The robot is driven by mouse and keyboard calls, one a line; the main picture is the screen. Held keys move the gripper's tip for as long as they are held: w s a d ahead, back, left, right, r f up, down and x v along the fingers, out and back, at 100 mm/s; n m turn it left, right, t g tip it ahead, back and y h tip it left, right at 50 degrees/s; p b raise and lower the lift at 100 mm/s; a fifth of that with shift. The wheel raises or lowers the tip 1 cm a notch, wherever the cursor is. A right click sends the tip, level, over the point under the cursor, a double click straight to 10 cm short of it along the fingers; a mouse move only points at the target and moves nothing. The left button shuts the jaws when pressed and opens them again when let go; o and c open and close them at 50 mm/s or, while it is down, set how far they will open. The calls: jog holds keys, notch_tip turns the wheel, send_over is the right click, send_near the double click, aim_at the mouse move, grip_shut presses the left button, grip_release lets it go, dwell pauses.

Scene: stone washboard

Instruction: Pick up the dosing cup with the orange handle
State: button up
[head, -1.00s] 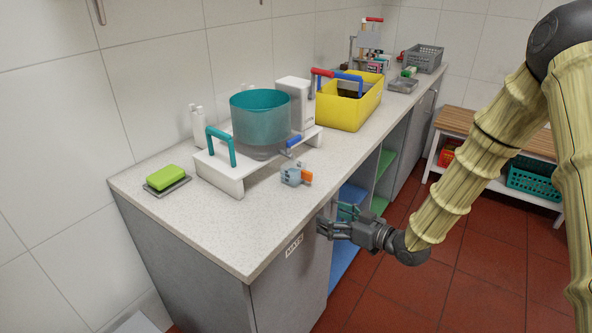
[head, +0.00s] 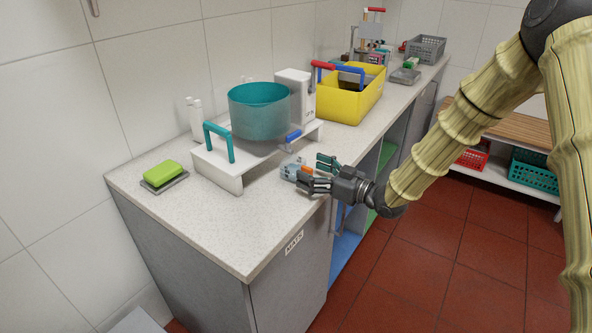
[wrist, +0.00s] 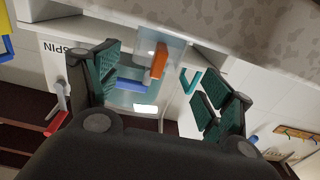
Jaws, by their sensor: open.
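The dosing cup (head: 288,171) is small and pale blue-grey, with an orange handle (head: 305,171), and sits on the counter in front of the white stand in the head view. My gripper (head: 317,173) is open and empty just right of the cup, fingers pointing left toward it. In the wrist view the orange handle (wrist: 159,62) shows between the spread teal-padded fingers of my gripper (wrist: 158,84). The cup's pale see-through body surrounds it there, its outline hard to separate from things behind. I cannot tell whether a finger touches the handle.
The white stand (head: 219,172) with a teal handle bears a teal pot (head: 259,112) close behind the cup. A yellow crate (head: 348,104) stands farther back. A green sponge (head: 162,172) lies on a grey dish at left. The front-left counter (head: 221,228) is clear.

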aim_at(302, 165)
jog(key=x, duration=0.2)
jog(key=p+x, duration=0.1)
jog(key=x, duration=0.1)
jog(key=shift+w+a, duration=0.15)
jog(key=shift+w, duration=0.35)
jog(key=c, duration=1.1)
